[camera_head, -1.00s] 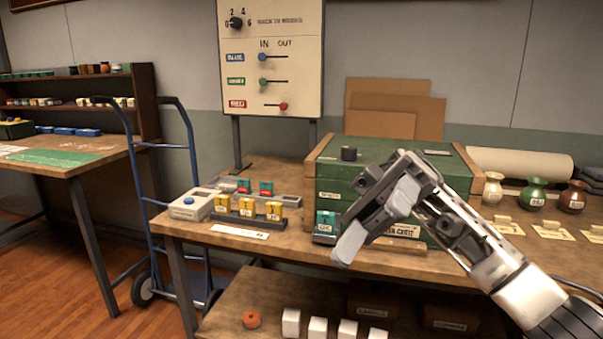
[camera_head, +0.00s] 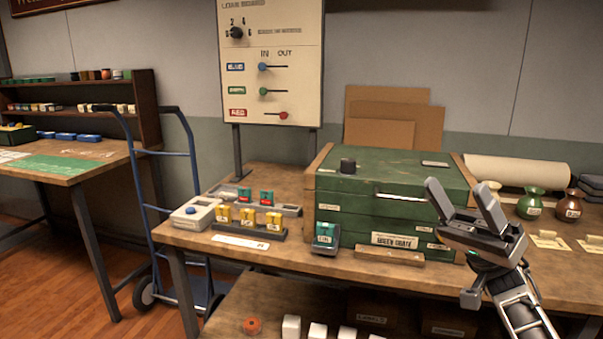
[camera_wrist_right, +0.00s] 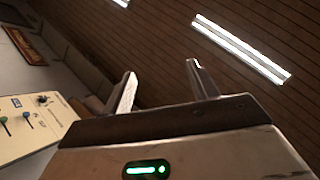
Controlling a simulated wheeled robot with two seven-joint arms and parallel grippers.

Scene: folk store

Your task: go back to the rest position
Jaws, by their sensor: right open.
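My right gripper (camera_head: 458,203) is open and empty in the head view, its fingers pointing up, in front of the right end of the green chest (camera_head: 345,205). It also shows in the right wrist view (camera_wrist_right: 160,88), where its two fingers stand apart against the ceiling with nothing between them. The gripper hides part of the chest's right side and part of a cream vase behind it. My left gripper is not in either view.
The workbench (camera_head: 330,267) holds a teal block (camera_head: 324,235) on a stand, a rack of yellow blocks (camera_head: 247,229) and several vases (camera_head: 531,203). A board with sliders (camera_head: 272,65) stands behind. A blue hand truck (camera_head: 185,190) stands left of the bench.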

